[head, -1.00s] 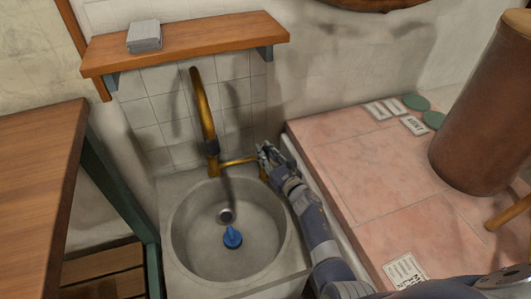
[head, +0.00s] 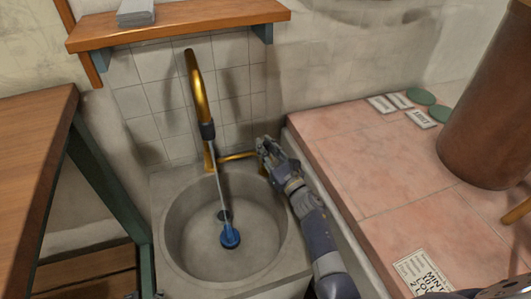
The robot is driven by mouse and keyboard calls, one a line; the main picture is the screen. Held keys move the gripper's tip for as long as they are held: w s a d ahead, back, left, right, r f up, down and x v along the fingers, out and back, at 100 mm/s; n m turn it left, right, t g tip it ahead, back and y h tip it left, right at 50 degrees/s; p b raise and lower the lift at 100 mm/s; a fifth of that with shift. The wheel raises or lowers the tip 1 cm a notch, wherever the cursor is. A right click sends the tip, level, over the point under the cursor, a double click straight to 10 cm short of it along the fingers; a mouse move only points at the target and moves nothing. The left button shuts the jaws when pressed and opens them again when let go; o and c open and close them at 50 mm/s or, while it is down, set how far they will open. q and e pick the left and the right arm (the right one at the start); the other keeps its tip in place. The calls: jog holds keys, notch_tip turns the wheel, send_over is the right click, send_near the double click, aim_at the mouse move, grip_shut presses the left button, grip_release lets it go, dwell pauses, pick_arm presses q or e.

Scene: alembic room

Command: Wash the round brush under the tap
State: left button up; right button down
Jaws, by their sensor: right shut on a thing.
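A small blue round object, seemingly the round brush (head: 230,239), lies in the bottom of the round stone basin (head: 183,268), near the drain. The brass tap (head: 197,88) rises behind the basin, with a dark nozzle. A thin pale stream of water (head: 217,185) runs from the nozzle down to the blue object. My right gripper (head: 264,148) is at the right end of the tap's brass side lever (head: 238,157), shut on it. The fingers partly hide the lever's end. My left gripper is out of view.
A wooden shelf (head: 190,29) with a grey stack (head: 136,14) hangs above the tap. A wooden table (head: 35,150) stands at left. At right is a pink tiled counter (head: 370,170) with labels, green discs (head: 420,96) and a brown cylinder (head: 488,110).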

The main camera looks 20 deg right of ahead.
jog(key=shift+s+f+b, duration=0.25)
jog(key=shift+f+b, duration=0.2)
jog(key=shift+b, duration=0.5)
jog(key=shift+s+r+t+b, duration=0.1)
jog(key=shift+s+t+b, duration=0.1)
jog(key=shift+t+b, duration=0.4)
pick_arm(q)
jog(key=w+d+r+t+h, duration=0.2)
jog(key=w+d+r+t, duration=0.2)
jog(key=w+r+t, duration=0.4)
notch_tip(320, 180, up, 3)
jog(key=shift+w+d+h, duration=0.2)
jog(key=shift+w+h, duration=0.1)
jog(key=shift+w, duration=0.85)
pick_arm(e)
jog(key=c, duration=1.7)
grip_release()
jog(key=shift+o, duration=1.3)
jog(key=shift+r, duration=0.15)
jog(key=shift+s, duration=0.1)
